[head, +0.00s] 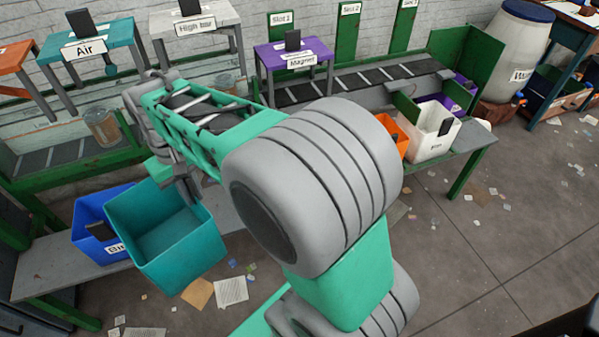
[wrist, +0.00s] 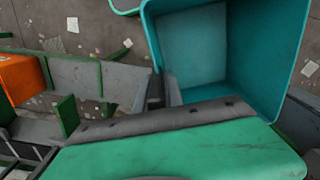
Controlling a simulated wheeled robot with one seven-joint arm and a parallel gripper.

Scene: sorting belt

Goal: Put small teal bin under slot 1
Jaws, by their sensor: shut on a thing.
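The small teal bin (head: 165,235) hangs from my gripper (head: 187,190) at the left in the head view, upright or slightly tilted, its open top showing it empty. My gripper is shut on its rim and wall. The bin also fills the upper right of the wrist view (wrist: 270,50), where part of the gripper (wrist: 163,95) is seen at its wall. The slot 1 sign (head: 281,18) is on a green post at the back, above the belt (head: 340,85). The ground right under slot 1 is partly hidden by the purple Magnet stand and my arm.
A blue bin (head: 95,225) stands on the grey shelf just left of the teal bin. An orange bin (head: 394,137) and a white bin (head: 431,128) stand on the right-hand shelf. The purple Magnet stand (head: 294,53) straddles the belt. Papers lie on the floor.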

